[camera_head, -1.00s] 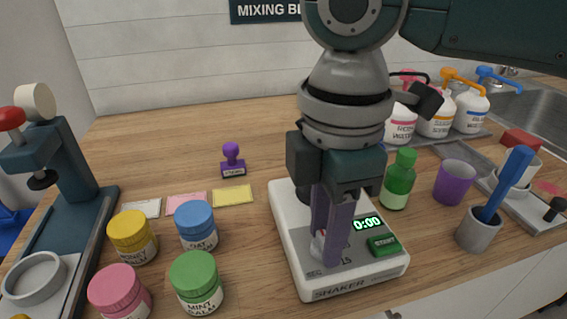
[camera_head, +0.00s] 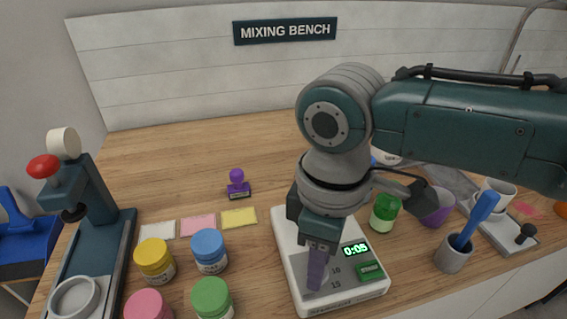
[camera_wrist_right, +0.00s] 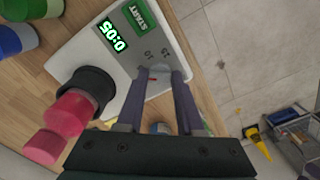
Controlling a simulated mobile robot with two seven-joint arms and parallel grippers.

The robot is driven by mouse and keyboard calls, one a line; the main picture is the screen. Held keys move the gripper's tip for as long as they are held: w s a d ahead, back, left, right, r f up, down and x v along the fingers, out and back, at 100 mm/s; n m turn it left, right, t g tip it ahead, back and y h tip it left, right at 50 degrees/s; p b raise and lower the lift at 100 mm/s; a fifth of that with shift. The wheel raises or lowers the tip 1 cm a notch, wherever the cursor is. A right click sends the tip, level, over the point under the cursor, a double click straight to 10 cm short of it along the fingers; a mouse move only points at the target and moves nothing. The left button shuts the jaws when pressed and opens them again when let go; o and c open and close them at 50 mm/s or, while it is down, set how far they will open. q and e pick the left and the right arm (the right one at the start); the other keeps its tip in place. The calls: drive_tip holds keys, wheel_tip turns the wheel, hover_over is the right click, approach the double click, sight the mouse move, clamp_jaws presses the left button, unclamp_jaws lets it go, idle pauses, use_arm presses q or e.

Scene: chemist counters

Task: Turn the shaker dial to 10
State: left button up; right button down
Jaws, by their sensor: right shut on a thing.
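The white shaker (camera_head: 290,257) sits on the wooden bench; its green display (camera_head: 355,250) reads 0:05. A green START button (camera_head: 370,270) is below the display. Dial marks 10 and 15 show beside my right gripper (camera_head: 316,276), which is low over the shaker's front. In the right wrist view my right gripper (camera_wrist_right: 155,88) is shut on the grey dial (camera_wrist_right: 157,77), which is partly hidden between the fingers. A small red mark shows on the dial. A pink vial (camera_wrist_right: 73,112) stands in the shaker's black holder (camera_wrist_right: 95,82). My left gripper is not in view.
Yellow (camera_head: 154,261), blue (camera_head: 209,250), green (camera_head: 211,299) and pink jars stand left of the shaker. A purple stamp (camera_head: 238,185) is behind. A green bottle (camera_head: 385,213) and a grey cup (camera_head: 453,254) with a blue tool are to the right.

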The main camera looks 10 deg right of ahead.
drive_tip(key=m+p, duration=0.2)
drive_tip(key=shift+a+r+m, duration=0.1)
drive_tip(key=shift+r+m, duration=0.15)
drive_tip(key=shift+m, duration=0.15)
drive_tip(key=m+p, duration=0.1)
drive_tip(key=m, duration=0.1)
drive_tip(key=shift+m+p, duration=0.3)
drive_tip(key=shift+m, duration=0.1)
drive_tip(key=m+p, duration=0.1)
drive_tip(key=m, duration=0.2)
drive_tip(key=shift+f, duration=0.1)
drive_tip(key=shift+f+m+p, duration=0.1)
drive_tip(key=shift+m+p, duration=0.3)
drive_tip(key=shift+m, duration=0.5)
drive_tip(key=c, duration=0.5)
unclamp_jaws()
drive_tip(key=shift+c, duration=0.2)
